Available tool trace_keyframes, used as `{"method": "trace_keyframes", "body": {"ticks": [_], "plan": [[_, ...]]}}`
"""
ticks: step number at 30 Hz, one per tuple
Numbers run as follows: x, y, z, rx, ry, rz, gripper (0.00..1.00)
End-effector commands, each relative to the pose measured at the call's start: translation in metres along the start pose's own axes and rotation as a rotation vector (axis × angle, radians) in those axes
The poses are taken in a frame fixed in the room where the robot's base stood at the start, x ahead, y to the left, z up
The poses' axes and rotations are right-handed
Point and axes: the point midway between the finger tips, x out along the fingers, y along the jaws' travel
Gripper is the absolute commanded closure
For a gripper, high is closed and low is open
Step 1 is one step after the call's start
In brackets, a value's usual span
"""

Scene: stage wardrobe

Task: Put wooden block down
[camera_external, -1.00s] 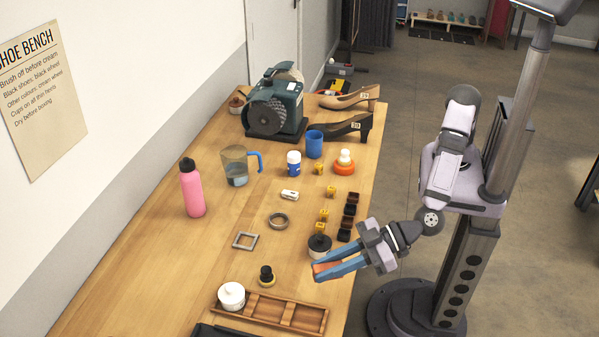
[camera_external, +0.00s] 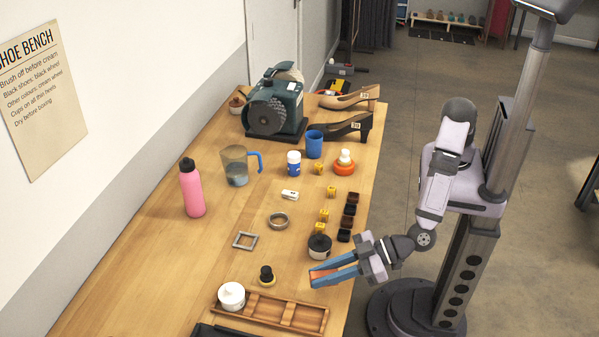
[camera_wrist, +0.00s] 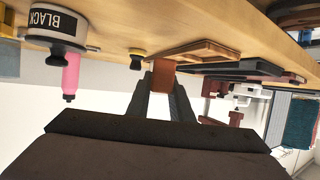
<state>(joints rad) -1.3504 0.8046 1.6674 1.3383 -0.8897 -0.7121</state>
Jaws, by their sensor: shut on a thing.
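The wooden block (camera_wrist: 163,68) is reddish brown and sits between my fingertips. In the external view only a bit of it shows (camera_external: 320,272) between the blue fingers. My gripper (camera_external: 318,277) is shut on the block and holds it near the front right part of the wooden bench (camera_external: 150,262). I cannot tell how high the block is above the bench top. The gripper also shows in the wrist view (camera_wrist: 163,75).
A wooden compartment tray (camera_external: 303,317) with a white jar (camera_external: 231,296) lies close by. A black-lidded jar (camera_external: 319,246) and several yellow and dark cubes stand beyond. A small black-and-yellow piece (camera_external: 266,275) stands left. The bench left of the metal square (camera_external: 245,240) is largely clear.

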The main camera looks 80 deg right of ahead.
Motion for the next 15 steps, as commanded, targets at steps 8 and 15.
{"method": "trace_keyframes", "body": {"ticks": [8,15], "plan": [[0.006,0.000,0.016,-0.004,-0.002,0.000,1.00],[0.014,0.000,0.034,-0.001,0.000,0.000,1.00]]}}
